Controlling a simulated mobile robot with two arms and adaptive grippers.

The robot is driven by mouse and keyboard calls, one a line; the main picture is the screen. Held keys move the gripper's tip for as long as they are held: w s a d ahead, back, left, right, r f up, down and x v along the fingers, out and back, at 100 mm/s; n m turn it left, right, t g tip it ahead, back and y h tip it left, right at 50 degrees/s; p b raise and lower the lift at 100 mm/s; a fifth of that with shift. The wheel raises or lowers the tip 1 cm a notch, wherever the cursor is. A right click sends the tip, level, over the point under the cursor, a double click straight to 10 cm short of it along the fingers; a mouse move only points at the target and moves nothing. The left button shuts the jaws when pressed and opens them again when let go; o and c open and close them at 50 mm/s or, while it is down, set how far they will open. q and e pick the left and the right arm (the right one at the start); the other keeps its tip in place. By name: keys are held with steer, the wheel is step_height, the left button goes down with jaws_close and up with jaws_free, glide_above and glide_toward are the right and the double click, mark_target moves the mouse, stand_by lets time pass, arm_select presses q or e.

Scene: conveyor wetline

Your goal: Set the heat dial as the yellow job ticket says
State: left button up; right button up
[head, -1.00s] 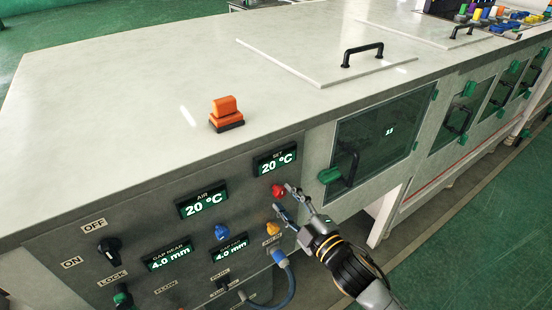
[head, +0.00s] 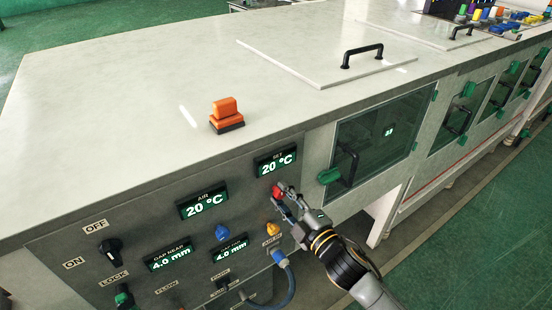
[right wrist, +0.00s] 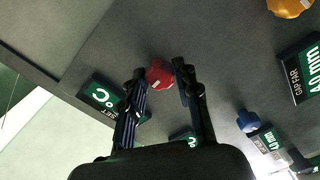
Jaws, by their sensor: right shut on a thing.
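The red heat dial (head: 277,191) sits on the dark control panel just below the SET display (head: 276,163), which reads 20 °C. The AIR display (head: 203,204) to its left also reads 20 °C. My right gripper (head: 283,193) is at the red dial with its fingers closed on it. In the right wrist view the red dial (right wrist: 159,74) shows between the two fingertips (right wrist: 161,76). The yellow job ticket is not in view. My left gripper is not in view.
A blue knob (head: 222,232) and a yellow-orange knob (head: 273,228) sit close to the red dial. A blue plug and cable (head: 281,258) hang below. An orange block (head: 226,114) stands on the pale top. A green-latched door (head: 375,140) is at the right.

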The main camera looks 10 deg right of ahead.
steer(key=shift+n, duration=1)
steer(key=shift+n, duration=0.8)
steer(key=n, duration=0.3)
steer(key=shift+p, duration=0.3)
steer(key=shift+n, duration=0.4)
